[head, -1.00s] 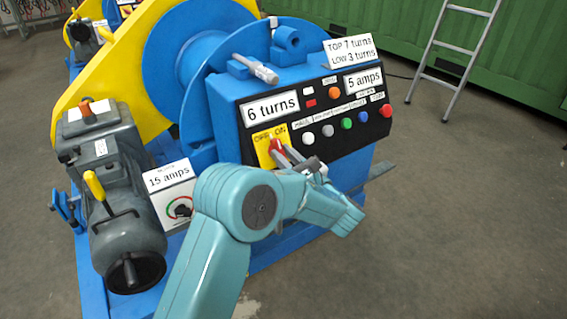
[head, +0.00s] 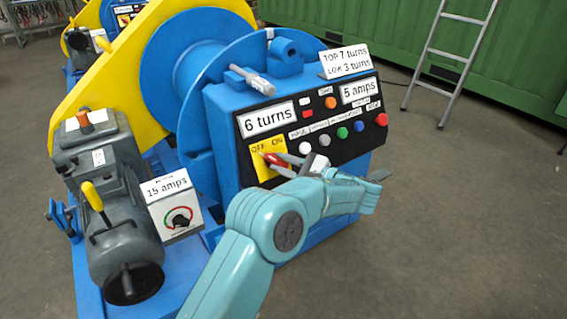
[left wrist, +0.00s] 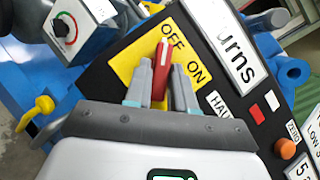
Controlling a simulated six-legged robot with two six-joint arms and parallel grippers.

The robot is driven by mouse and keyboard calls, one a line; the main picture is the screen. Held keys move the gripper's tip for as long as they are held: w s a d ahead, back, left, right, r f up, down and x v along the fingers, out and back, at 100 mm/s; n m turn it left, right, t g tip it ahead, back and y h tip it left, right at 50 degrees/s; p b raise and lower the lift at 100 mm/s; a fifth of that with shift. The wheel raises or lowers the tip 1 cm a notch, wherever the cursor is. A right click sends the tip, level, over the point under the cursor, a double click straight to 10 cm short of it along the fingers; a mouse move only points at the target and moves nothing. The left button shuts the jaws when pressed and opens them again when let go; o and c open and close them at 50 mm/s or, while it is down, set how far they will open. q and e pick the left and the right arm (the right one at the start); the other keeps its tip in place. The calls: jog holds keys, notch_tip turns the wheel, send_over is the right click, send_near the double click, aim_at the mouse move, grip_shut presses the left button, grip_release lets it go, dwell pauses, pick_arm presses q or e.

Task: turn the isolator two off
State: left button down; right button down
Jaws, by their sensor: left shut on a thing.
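The isolator is a yellow plate (head: 262,171) marked OFF and ON at the lower left of the blue winch's black panel, with a red handle (head: 270,157). No number shows on it. My left gripper (head: 280,161) is shut on the red handle. In the head view the handle slants up and left, towards OFF. The left wrist view shows the two grey fingers (left wrist: 160,95) on either side of the red handle (left wrist: 164,60), whose white-marked tip lies beside the word OFF on the yellow plate (left wrist: 125,67). My right gripper is not in view.
The panel has several push buttons (head: 343,133) right of the isolator. A motor (head: 115,220) and a "15 amps" dial box (head: 175,212) stand to the left. A grey lever (head: 252,80) lies above. A ladder (head: 450,55) leans on a green container; floor at right is clear.

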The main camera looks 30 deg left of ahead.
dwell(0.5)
pick_arm(q)
jog(key=c, duration=1)
grip_release()
jog(key=shift+c, duration=0.2)
jog(key=shift+d, duration=0.1)
jog(key=d+p, duration=1.6)
jog(key=p, duration=0.4)
jog(key=shift+w, duration=0.25)
